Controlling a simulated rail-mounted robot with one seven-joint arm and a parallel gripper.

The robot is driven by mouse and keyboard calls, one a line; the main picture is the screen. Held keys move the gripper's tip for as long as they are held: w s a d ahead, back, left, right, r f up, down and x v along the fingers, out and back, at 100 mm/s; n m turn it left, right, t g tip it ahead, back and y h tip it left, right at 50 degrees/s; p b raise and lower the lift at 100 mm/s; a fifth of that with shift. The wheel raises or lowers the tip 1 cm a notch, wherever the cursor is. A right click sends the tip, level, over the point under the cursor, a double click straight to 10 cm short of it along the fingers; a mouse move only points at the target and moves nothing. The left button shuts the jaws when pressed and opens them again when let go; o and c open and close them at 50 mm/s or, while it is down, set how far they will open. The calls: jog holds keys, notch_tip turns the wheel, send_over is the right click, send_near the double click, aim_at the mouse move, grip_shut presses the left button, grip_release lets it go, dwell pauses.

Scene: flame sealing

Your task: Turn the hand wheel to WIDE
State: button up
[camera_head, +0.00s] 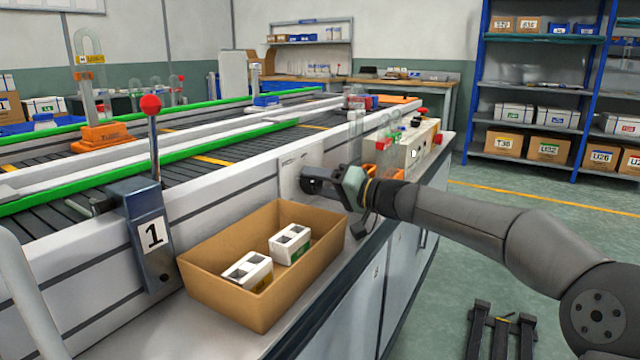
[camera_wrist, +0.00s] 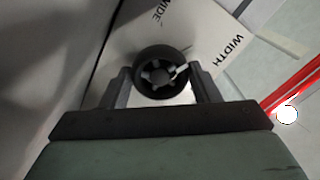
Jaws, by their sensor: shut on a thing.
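The hand wheel (camera_wrist: 150,67) is a small black spoked wheel with a white mark on it, seen in the wrist view on a pale panel (camera_wrist: 205,38). The panel carries the words WIDE and WIDTH. In the head view the wheel (camera_head: 311,180) sticks out from the conveyor's side, partly hidden by my gripper. My gripper (camera_wrist: 162,88) is shut on the wheel, one finger on each side of it. The white mark points to the upper right in the wrist view, away from the word WIDE at the upper left.
A cardboard box (camera_head: 225,292) with two white cartons (camera_head: 249,271) stands on the ledge just left of my gripper. A lever with a red knob (camera_head: 151,105) and a plate marked 1 stands further left. A control box (camera_head: 412,148) sits behind my arm.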

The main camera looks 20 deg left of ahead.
jog(key=o, duration=1)
jog(key=p+v, duration=0.3)
jog(key=v, duration=1.4)
jog(key=shift+d, duration=0.25)
